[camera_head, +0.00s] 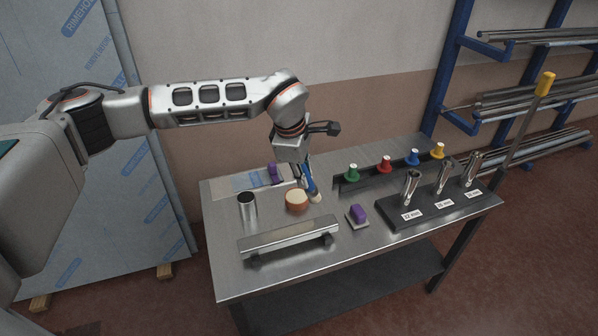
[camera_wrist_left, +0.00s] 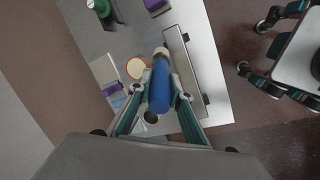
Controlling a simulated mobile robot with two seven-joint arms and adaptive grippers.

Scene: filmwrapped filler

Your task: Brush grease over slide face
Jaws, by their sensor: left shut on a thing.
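My left gripper (camera_head: 306,172) is shut on a brush with a blue handle (camera_wrist_left: 160,90). The brush points down, its pale tip (camera_head: 316,197) just right of a round brown tub of cream-coloured grease (camera_head: 297,206). Whether the tip touches the table cannot be told. The slide, a long metal bar (camera_head: 288,239), lies near the table's front edge, apart from the brush in the head view. In the wrist view the slide (camera_wrist_left: 183,70) runs right of the brush and the tub (camera_wrist_left: 137,67) is left of it.
A metal cup (camera_head: 248,206) stands left of the tub. A purple block on a small plate (camera_head: 357,214) lies to the right. Further right is a dark stand (camera_head: 430,213) with metal tubes; behind it are several coloured knobs (camera_head: 385,163). Bare tabletop (camera_head: 470,203) shows at the right end.

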